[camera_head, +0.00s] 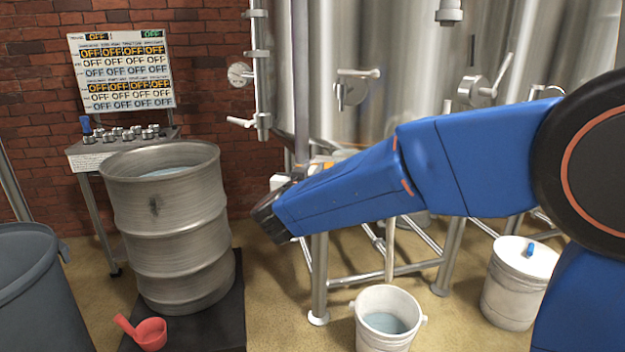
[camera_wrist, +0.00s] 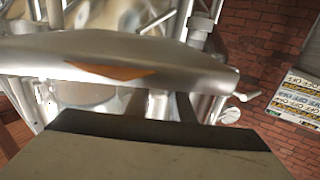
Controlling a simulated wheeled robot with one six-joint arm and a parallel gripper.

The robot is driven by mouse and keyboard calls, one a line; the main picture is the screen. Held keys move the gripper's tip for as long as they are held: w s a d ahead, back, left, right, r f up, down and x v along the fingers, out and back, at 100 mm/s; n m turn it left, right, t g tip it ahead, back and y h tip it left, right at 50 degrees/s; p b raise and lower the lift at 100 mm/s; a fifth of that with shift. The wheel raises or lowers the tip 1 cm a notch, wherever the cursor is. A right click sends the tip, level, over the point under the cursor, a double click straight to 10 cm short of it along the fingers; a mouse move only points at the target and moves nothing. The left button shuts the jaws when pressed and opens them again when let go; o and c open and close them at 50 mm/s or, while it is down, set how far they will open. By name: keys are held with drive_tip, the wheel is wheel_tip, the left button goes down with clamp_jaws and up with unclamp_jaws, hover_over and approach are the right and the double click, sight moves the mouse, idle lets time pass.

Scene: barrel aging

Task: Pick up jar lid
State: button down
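I cannot make out a jar lid for certain in either view. Several small metal-topped jars (camera_head: 124,133) stand on a small table at the left in the head view, too small to tell their lids apart. In the head view my gripper (camera_head: 268,216) is at the dark end of my blue arm, in front of the tank legs and right of the metal barrel. Its fingers are not clear there. In the wrist view a large silvery curved piece with an orange mark crosses close to the camera, and I cannot tell what it is. It hides much of the scene.
The open metal barrel (camera_head: 170,225) holds liquid. A red scoop (camera_head: 150,334) lies before it. A grey bin (camera_head: 30,290) is at far left. A white bucket (camera_head: 386,325) stands below my arm, and a lidded white bucket (camera_head: 517,285) is at right. Steel tanks (camera_head: 400,60) fill the back.

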sight(312, 169)
wheel_tip(312, 169, up, 18)
idle(0.7)
drive_tip(key=shift+s, duration=0.1)
